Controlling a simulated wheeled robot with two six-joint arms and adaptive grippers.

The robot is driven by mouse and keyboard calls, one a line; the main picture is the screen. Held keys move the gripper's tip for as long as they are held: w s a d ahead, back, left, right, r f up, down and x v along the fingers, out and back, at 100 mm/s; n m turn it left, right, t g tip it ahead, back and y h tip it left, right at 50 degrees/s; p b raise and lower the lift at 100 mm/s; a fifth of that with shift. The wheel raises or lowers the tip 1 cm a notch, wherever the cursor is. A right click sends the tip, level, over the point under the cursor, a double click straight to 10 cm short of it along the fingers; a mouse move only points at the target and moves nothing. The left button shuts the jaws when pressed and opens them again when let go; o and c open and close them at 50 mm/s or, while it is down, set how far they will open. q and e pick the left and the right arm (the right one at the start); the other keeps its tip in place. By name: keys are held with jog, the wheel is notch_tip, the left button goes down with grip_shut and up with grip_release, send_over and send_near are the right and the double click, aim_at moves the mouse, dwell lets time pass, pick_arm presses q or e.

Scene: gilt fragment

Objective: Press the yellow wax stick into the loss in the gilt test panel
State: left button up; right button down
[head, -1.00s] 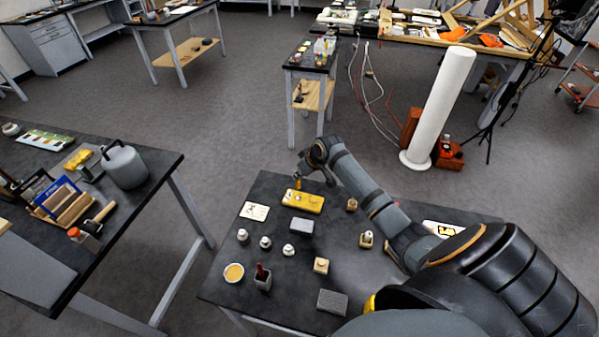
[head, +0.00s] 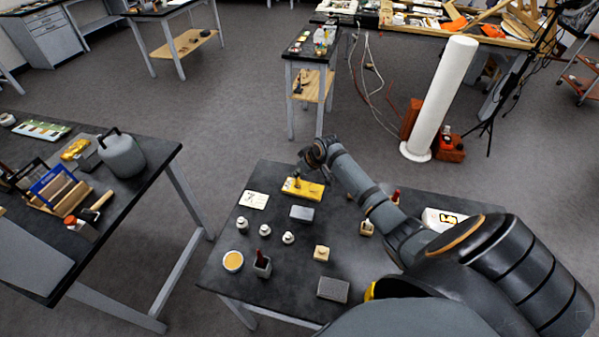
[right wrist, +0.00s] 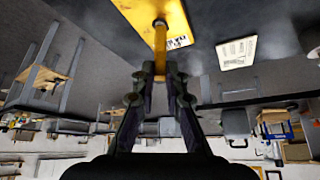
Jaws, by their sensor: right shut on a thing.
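The gilt test panel (head: 314,191) lies flat on the dark table as a yellow-gold slab; it also shows at the top of the right wrist view (right wrist: 181,13). My right gripper (head: 299,174) is over the panel's left part, and its fingers (right wrist: 160,82) are shut on the yellow wax stick (right wrist: 160,52). The stick points away from the fingers and its far end meets or nearly meets the panel's face. I cannot tell whether it touches, and the loss itself is not distinguishable. My left gripper is out of view.
A printed white card (head: 253,200) lies left of the panel, and a grey block (head: 301,213) lies in front of it. Several small white jars, a round yellow dish (head: 233,261) and a dark holder (head: 262,267) stand on the near left.

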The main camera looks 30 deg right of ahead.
jog(key=shift+p, duration=0.3)
jog(key=shift+f, duration=0.3)
dwell(3.2)
jog(key=shift+r, duration=0.1)
notch_tip(320, 180, up, 5)
jog(key=p, duration=0.4)
jog(key=shift+p, duration=0.4)
dwell(0.5)
